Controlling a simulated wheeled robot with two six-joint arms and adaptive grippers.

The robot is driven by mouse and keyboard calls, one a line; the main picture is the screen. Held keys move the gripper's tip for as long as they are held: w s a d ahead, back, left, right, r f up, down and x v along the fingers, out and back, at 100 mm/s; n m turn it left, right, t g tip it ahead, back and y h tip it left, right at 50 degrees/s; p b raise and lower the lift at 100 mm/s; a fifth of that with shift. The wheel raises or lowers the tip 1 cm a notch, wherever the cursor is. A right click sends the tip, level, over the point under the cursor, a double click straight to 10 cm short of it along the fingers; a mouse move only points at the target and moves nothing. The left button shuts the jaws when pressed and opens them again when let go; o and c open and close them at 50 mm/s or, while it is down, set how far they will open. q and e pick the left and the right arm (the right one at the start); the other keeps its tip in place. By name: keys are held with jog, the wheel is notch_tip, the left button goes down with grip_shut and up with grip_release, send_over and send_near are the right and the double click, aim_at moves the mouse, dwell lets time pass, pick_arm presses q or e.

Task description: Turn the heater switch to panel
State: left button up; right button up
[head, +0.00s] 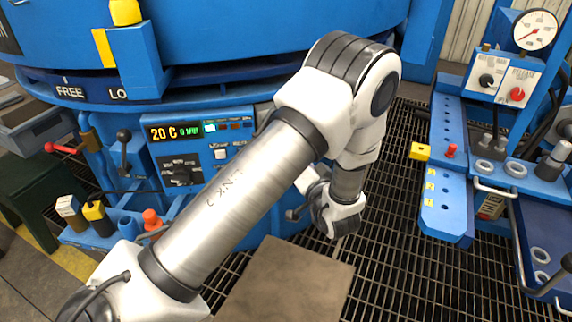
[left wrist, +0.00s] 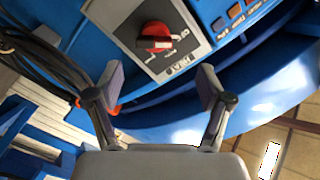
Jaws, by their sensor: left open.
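In the head view my left arm crosses the middle and hides the switch; the gripper fingers there cannot be made out. My right gripper is in neither view.
The blue furnace (head: 240,25) has a control panel (head: 195,145) showing 20 C. Several bottles and tools stand on a low blue shelf at left. A blue stand (head: 440,205) with a gauge (head: 535,30) is at right. Dark grating lies between. Black cables (left wrist: 40,50) hang left of the switch plate.

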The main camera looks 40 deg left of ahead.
pick_arm(q)
jog(key=b+x, duration=0.2)
jog(key=x, duration=0.6)
jog(key=shift+w+d+f+b, duration=0.15)
jog(key=shift+w+f+b, duration=0.1)
jog(key=shift+f+b, duration=0.05)
jog(key=c, duration=1.2)
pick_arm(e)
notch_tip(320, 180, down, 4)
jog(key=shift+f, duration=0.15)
